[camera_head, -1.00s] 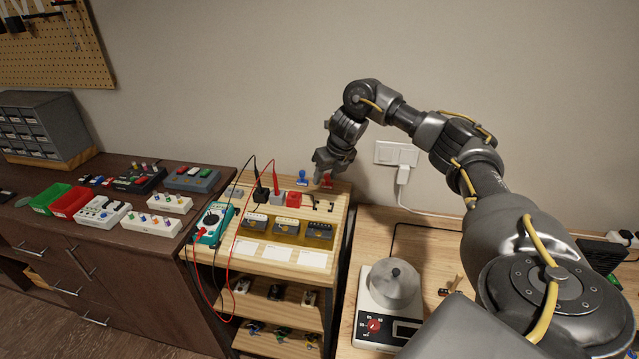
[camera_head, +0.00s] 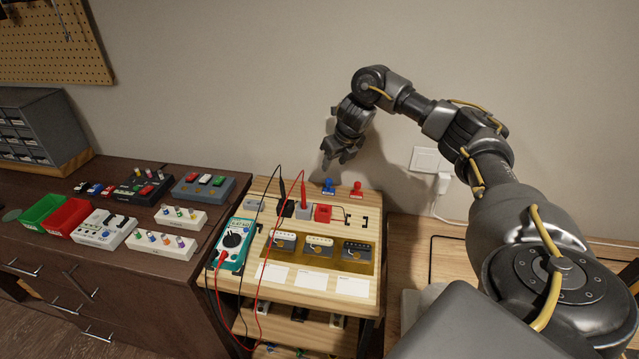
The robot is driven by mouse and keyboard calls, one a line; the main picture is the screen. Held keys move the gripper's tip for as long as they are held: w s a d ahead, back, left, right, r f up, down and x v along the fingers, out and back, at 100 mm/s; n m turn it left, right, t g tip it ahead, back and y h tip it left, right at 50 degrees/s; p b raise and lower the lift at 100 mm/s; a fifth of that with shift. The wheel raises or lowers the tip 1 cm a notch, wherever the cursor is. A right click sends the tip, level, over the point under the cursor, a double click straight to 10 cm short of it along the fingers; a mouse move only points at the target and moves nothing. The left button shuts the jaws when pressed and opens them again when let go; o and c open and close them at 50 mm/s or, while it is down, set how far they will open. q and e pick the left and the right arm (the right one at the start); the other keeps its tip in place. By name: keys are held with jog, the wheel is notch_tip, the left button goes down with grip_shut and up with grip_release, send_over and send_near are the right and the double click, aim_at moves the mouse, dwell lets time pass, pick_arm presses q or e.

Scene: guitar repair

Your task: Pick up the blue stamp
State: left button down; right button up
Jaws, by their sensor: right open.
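The blue stamp (camera_head: 329,186) stands upright at the back of the small wooden shelf top (camera_head: 310,299). A red stamp (camera_head: 357,189) stands just to its right. My left gripper is not in view.
A red block (camera_head: 323,213) and a grey block (camera_head: 303,212) sit in front of the stamps. A teal multimeter (camera_head: 234,244) with probe leads is at the left edge. The wall (camera_head: 250,100) is close behind.

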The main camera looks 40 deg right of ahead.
aim_at(329, 180)
jog(key=b+x, duration=0.1)
jog(key=x, duration=0.1)
jog(key=b+x, duration=0.1)
jog(key=x, duration=0.1)
jog(key=shift+s+a+f, duration=0.1)
jog(key=shift+s+f, duration=0.05)
jog(key=shift+f, duration=0.2)
jog(key=shift+w+f, duration=0.2)
jog(key=shift+f, duration=0.1)
jog(key=shift+s, duration=0.15)
jog(key=shift+f+b, duration=0.3)
jog(key=shift+b, duration=0.15)
jog(key=x, duration=0.4)
jog(key=shift+d+f, duration=0.15)
jog(key=shift+d, duration=0.15)
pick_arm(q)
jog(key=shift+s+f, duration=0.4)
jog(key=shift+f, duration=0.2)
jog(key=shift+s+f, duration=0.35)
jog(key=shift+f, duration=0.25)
